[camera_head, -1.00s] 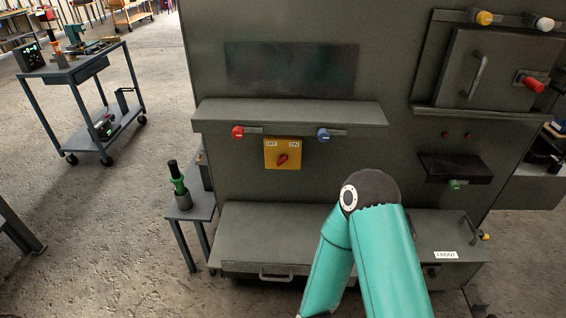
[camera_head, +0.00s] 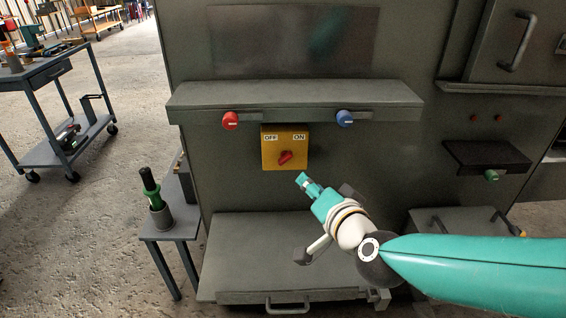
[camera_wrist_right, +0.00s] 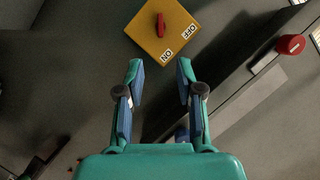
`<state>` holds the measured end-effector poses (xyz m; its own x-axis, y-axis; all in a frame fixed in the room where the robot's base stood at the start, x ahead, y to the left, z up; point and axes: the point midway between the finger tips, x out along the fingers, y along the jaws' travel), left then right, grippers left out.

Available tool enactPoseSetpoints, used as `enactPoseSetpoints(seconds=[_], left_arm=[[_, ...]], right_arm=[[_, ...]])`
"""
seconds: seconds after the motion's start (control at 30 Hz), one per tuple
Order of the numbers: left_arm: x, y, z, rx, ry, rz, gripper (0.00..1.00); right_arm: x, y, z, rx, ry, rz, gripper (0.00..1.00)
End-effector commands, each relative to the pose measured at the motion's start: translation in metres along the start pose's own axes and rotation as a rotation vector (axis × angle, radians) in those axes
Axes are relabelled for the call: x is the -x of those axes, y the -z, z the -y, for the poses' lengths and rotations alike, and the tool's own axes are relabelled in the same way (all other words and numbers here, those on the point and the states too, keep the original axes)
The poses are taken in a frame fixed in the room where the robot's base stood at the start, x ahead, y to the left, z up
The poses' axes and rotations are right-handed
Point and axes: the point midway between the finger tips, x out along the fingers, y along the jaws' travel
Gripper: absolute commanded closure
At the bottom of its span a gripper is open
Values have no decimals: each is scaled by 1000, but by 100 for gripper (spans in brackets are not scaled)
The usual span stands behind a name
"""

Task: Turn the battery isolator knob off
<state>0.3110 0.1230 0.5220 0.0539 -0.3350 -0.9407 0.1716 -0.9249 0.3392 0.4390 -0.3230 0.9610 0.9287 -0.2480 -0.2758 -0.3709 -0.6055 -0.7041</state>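The battery isolator is a yellow plate (camera_head: 270,153) with a red knob (camera_head: 286,158) on the front panel. It is labelled OFF at left and ON at right, and the knob's handle tilts toward ON. In the right wrist view the plate (camera_wrist_right: 146,37) and the red knob (camera_wrist_right: 160,25) lie beyond the fingertips, the plate appearing rotated. My right gripper (camera_head: 302,180) is below and slightly right of the plate, apart from the knob. Its two fingers (camera_wrist_right: 160,66) are spread with nothing between them. My left gripper is not in view.
A shelf (camera_head: 295,95) juts out above the plate, with a red knob (camera_head: 230,120) and a blue knob (camera_head: 345,118) at its front. A lower ledge (camera_head: 262,250) projects below. A side table (camera_head: 170,222) holds a green-and-black tool (camera_head: 152,190).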

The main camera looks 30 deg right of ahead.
Motion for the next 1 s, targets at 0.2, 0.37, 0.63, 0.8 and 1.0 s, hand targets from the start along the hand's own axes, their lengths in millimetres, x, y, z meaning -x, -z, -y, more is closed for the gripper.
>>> enactPoseSetpoints(seconds=[0.2, 0.37, 0.63, 0.8, 1.0], left_arm=[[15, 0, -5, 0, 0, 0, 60], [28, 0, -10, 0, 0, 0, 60], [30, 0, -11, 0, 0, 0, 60], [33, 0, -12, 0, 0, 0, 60], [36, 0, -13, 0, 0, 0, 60]], right_arm=[[-11, 6, 1, 2, -11, -7, 64], [-30, 4, 0, -3, -6, -2, 64], [-85, 2, -3, -4, -4, -4, 64], [-120, 4, -1, -4, -2, -5, 64], [-151, 4, -2, -4, -3, -6, 64]])
